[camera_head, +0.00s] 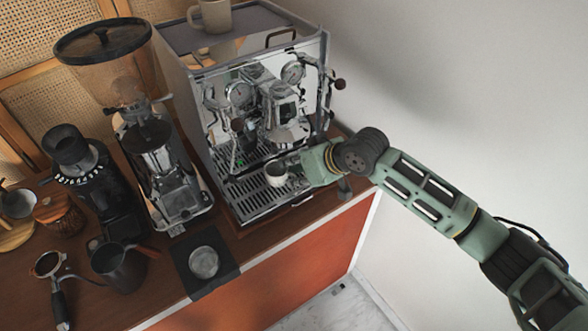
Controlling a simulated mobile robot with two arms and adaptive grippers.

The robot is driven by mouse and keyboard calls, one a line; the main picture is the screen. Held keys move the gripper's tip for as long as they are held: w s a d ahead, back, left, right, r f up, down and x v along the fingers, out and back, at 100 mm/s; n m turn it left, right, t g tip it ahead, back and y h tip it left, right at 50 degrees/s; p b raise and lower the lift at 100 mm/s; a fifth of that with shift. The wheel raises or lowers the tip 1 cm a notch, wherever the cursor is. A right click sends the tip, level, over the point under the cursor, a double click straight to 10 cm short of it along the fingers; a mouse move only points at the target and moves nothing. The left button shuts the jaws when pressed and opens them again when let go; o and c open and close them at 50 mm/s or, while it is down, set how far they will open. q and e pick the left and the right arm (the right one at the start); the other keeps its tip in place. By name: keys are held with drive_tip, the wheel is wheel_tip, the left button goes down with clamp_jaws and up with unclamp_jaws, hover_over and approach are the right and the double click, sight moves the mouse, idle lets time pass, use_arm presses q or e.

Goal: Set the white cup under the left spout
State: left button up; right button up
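A small white cup (276,174) is at the drip tray (262,197) of the espresso machine (196,98), below the group head (288,135). My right gripper (291,168) reaches in from the right, with its fingers close against the cup's right side. The fingers are small and partly hidden, so I cannot tell whether they are closed on the cup. I also cannot tell whether the cup touches the tray. The spouts are too small to tell apart. My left gripper is not in view.
A light mug (214,15) stands on top of the machine. Grinders (160,150) (90,175) stand to its left. A dark pitcher (120,268), a portafilter (55,285) and a tamping mat (190,278) lie along the front of the counter. A white wall is close on the right.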

drive_tip(key=o, duration=0.3)
drive_tip(key=v, duration=1.2)
drive_tip(key=shift+d, duration=0.1)
drive_tip(key=shift+s, duration=0.1)
